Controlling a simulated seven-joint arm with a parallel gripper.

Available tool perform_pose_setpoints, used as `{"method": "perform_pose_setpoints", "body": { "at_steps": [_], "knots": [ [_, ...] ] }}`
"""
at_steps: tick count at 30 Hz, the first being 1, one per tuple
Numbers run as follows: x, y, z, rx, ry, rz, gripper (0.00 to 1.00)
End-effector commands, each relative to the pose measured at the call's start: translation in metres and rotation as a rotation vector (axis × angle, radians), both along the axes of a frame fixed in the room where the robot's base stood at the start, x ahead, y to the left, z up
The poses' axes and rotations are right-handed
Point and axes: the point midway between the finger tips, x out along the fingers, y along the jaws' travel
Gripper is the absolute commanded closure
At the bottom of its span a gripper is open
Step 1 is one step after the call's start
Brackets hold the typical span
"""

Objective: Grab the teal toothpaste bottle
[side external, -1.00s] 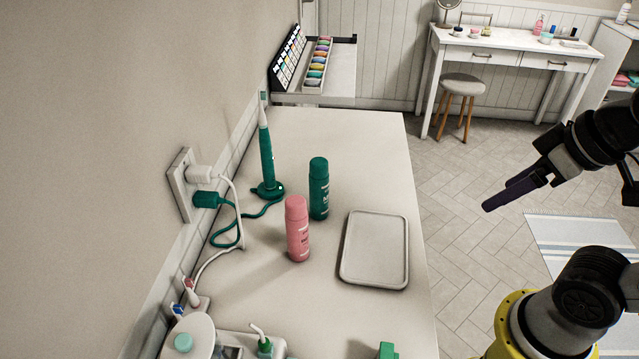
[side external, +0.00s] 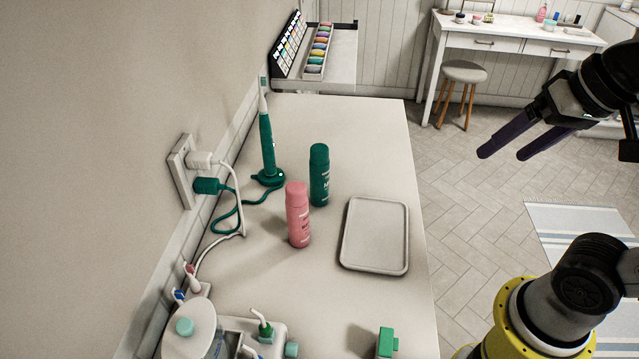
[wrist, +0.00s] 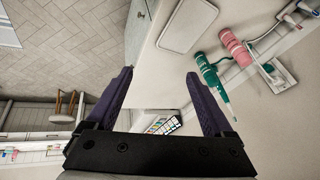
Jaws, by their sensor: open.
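The teal toothpaste bottle (side external: 319,176) stands upright on the counter, behind and to the right of a pink bottle (side external: 298,215). In the wrist view the teal bottle (wrist: 203,63) lies right of the fingers, partly in line with the teal electric toothbrush. My gripper (side external: 503,154) is open and empty. It is in the air beyond the counter's right edge, well apart from the bottle. Its two dark purple fingers also show in the wrist view (wrist: 160,73), spread wide with nothing between them.
The electric toothbrush (side external: 267,148) stands on its base behind the bottles, its cord running to a wall outlet (side external: 183,172). A grey tray (side external: 375,236) lies right of the bottles. Small items crowd the counter's near end. The counter's far part is clear. A stool (side external: 463,78) stands beyond.

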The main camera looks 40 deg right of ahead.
Motion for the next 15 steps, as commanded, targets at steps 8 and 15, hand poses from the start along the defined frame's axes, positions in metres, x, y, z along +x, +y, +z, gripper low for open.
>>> {"method": "perform_pose_setpoints", "body": {
  "at_steps": [8, 15],
  "knots": [
    [0.083, 0.013, 0.065, 0.206, 0.107, -0.424, 0.14],
    [0.171, 0.037, 0.078, 0.293, 0.221, -0.711, 0.14]
  ]
}}
